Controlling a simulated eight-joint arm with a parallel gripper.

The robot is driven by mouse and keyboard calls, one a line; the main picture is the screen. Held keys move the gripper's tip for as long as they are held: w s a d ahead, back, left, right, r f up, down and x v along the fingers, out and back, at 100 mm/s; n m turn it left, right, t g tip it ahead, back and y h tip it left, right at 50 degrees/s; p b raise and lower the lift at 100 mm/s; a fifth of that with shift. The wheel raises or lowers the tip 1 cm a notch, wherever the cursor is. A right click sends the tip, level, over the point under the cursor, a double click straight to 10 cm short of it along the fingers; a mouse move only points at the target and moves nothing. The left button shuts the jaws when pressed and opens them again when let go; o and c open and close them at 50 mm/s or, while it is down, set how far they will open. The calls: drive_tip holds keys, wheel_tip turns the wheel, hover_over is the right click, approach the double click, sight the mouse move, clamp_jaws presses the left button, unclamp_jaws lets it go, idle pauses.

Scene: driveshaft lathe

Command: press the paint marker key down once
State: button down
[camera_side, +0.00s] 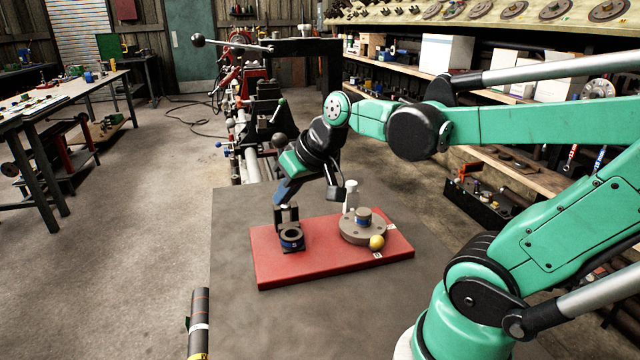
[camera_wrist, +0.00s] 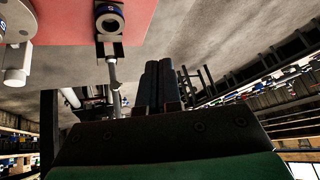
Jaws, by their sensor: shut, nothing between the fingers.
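My gripper (camera_side: 281,200) is shut and empty, pointing down above the left end of the red board (camera_side: 325,262). Its dark fingers also show close together in the wrist view (camera_wrist: 163,82). Just below them in the side view stands a small black fixture with a dark ring (camera_side: 291,236) and a blue label; the ring also shows at the top of the wrist view (camera_wrist: 110,20). Whether the fingers touch the fixture cannot be told. No part is clearly readable as the paint marker key. A pale rod (camera_wrist: 114,72) runs from the fixture's edge in the wrist view.
A round flange (camera_side: 350,233) with a blue-banded centre, a yellow ball (camera_side: 376,242) and a white upright cylinder (camera_side: 351,196) occupy the board's right side. A dark tube (camera_side: 199,320) is at the grey table's left edge. The table front is clear. Lathe parts (camera_side: 262,125) stand behind.

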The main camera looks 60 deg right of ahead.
drive_tip(key=d+r+m, duration=0.3)
drive_tip(key=d+m, duration=0.1)
drive_tip(key=d, duration=0.8)
drive_tip(key=r+m+t+h, duration=0.1)
drive_tip(key=m+t, duration=0.1)
drive_tip(key=m, duration=0.1)
hover_over(355, 184)
drive_tip(key=shift+r, duration=0.1)
drive_tip(key=shift+f, duration=4.45)
drive_tip(key=shift+f, duration=0.15)
drive_tip(key=shift+f, duration=0.25)
